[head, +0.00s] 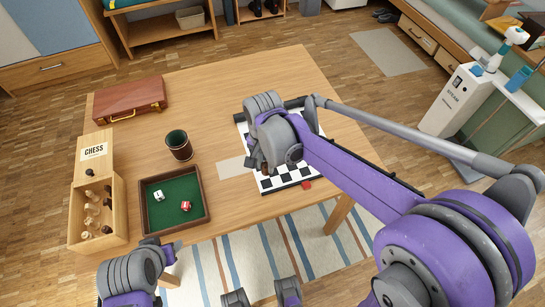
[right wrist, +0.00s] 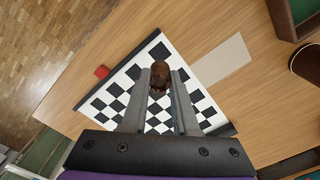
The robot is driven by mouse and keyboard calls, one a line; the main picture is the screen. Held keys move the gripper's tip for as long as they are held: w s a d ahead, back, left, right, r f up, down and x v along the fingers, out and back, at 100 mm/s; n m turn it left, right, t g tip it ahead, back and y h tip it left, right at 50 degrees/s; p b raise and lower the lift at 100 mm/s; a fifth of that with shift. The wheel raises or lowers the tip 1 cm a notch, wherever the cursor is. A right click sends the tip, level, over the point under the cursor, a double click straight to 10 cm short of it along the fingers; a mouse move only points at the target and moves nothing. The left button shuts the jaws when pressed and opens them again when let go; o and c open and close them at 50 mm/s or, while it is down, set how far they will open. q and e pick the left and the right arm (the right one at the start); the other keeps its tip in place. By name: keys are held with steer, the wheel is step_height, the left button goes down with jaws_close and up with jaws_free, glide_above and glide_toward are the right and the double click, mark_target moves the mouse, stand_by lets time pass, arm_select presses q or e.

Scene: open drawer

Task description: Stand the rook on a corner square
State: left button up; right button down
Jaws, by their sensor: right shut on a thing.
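My right gripper (right wrist: 160,82) is shut on the rook, a dark brown piece (right wrist: 160,75) between its fingertips. In the head view the rook (head: 265,168) shows below my right wrist, over the near left part of the black-and-white chessboard (head: 300,186). In the right wrist view the board (right wrist: 205,108) spreads behind the fingers, with one corner just beyond the rook. I cannot tell whether the rook touches the board. My arm hides much of the board in the head view. My left wrist (head: 135,272) is at the bottom left; its fingers are not clear.
A red object (head: 306,185) lies beside the board's near edge. A pale card (head: 230,168) lies left of the board. A green-lined tray (head: 146,220) with dice, a dice cup (head: 179,145), a chess box (head: 76,205) with pieces and a brown case (head: 130,98) stand further left.

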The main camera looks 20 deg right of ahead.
step_height(320, 180, down, 3)
steer(key=shift+s+r, duration=0.1)
steer(key=shift+f+b, duration=0.4)
steer(key=shift+f, duration=1.8)
steer(key=shift+f, duration=0.2)
steer(key=c, duration=0.7)
jaws_free()
steer(key=shift+r, duration=0.15)
